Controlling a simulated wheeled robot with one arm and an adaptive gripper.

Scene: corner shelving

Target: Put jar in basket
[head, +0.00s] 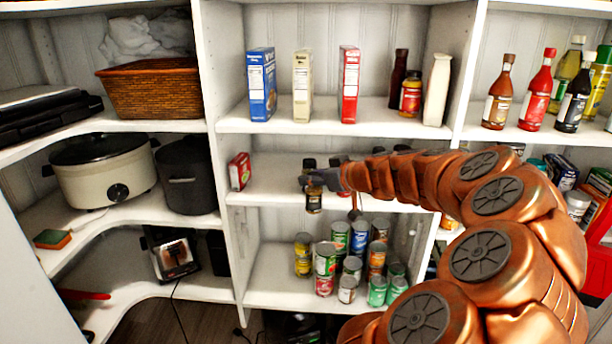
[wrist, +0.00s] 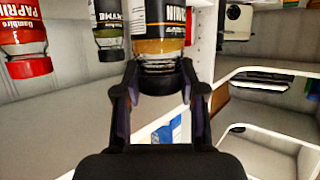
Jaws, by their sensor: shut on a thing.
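My gripper (head: 312,184) is shut on a small spice jar (head: 314,202) with a black label, at the middle shelf of the central shelving. In the wrist view the fingers (wrist: 160,88) close around the dark end of the jar (wrist: 160,30). Whether its base touches the shelf I cannot tell. The brown wicker basket (head: 150,92) stands on the upper left shelf, well to the left of my gripper and higher. Whitish crumpled material (head: 145,38) shows in or behind it.
Other spice jars (wrist: 25,45) stand near the held one. An upright divider (head: 222,140) separates the central shelves from the left ones. Cereal-type boxes (head: 262,85) stand above, several cans (head: 326,262) below. A slow cooker (head: 102,172) sits under the basket's shelf.

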